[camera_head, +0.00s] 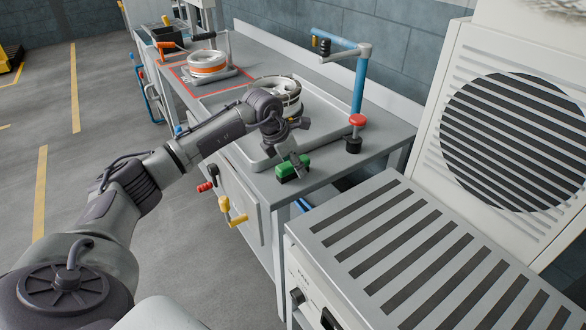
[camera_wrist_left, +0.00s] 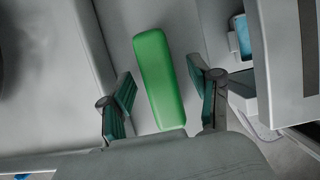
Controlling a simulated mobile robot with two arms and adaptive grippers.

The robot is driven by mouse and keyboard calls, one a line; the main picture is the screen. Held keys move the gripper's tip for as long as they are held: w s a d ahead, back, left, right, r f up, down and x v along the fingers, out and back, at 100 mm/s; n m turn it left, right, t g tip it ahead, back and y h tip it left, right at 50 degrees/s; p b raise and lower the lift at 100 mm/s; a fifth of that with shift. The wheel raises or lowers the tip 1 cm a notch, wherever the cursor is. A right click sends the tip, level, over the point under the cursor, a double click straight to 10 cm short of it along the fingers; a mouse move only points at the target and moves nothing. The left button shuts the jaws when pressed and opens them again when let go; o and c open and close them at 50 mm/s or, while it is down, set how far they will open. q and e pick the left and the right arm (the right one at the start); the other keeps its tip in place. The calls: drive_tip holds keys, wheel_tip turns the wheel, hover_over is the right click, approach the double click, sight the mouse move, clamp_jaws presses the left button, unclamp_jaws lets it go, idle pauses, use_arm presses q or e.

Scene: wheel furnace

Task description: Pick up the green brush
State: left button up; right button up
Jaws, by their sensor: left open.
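The green brush (camera_head: 287,174) lies on the grey workbench, near its front right corner beside the tray. In the left wrist view the brush (camera_wrist_left: 157,70) is a long rounded green block, slightly tilted in the picture. My left gripper (camera_head: 296,163) is over the brush and hides part of it in the head view. In the wrist view its two fingers (camera_wrist_left: 164,100) are open, one on each side of the brush's near end, with gaps between. My right gripper is not in view.
A metal tray (camera_head: 252,158) with a raised rim lies beside the brush and carries a wheel (camera_head: 275,87). A red-topped button (camera_head: 357,121) and a blue post (camera_head: 360,85) stand to the right. A slatted machine (camera_head: 400,250) stands in front of the bench.

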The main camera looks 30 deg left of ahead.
use_arm(q)
drive_tip(key=shift+f, duration=0.15)
idle(0.3)
clamp_jaws()
